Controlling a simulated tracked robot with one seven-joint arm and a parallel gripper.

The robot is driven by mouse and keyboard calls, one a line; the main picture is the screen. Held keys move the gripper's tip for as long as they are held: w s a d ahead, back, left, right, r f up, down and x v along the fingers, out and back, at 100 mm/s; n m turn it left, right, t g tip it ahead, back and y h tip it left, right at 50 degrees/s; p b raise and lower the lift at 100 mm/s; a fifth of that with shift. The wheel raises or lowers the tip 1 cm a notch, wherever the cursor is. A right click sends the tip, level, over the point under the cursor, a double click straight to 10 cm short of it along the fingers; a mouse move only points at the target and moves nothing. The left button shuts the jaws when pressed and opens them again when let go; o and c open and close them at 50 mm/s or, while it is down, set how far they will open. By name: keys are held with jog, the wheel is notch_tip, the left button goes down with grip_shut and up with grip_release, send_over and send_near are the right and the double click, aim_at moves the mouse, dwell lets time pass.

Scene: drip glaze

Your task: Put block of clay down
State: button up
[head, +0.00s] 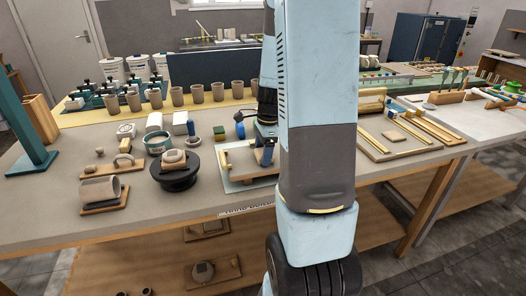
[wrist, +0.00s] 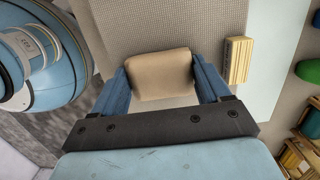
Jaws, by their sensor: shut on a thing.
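The block of clay (wrist: 158,74) is a tan, rounded-edged block in the wrist view. My gripper (wrist: 160,80) is shut on it, with a blue finger on each side. A grey woven surface (wrist: 195,30) lies beneath it; I cannot tell whether the block touches it. In the head view my gripper (head: 265,140) is low over the pale mat (head: 237,184) at the table's front, partly hidden by my arm. The clay is hard to make out there.
A ribbed wooden block (wrist: 238,60) lies just right of my gripper. A black turntable (head: 174,178) carrying a clay piece and a clay cylinder (head: 100,189) stand to the left. Several cups (head: 197,94) line the back. A board with wooden strips (head: 410,138) lies right.

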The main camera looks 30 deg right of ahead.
jog(key=shift+f, duration=0.1)
jog(key=o, duration=1.3)
jog(key=shift+c, duration=0.2)
notch_tip(320, 180, up, 12)
jog(key=d+f, duration=0.1)
jog(key=s+a+r+n+t, duration=0.2)
jog(key=s+a+r+n, duration=0.4)
jog(key=s+a+n, duration=0.2)
jog(key=s+a+r+n+t+h, duration=0.1)
jog(key=s+a+r+n+t, duration=0.2)
jog(key=s+a+n, duration=0.6)
notch_tip(320, 180, up, 3)
jog(key=n, duration=0.4)
jog(key=shift+f, duration=0.15)
jog(key=shift+s, duration=0.1)
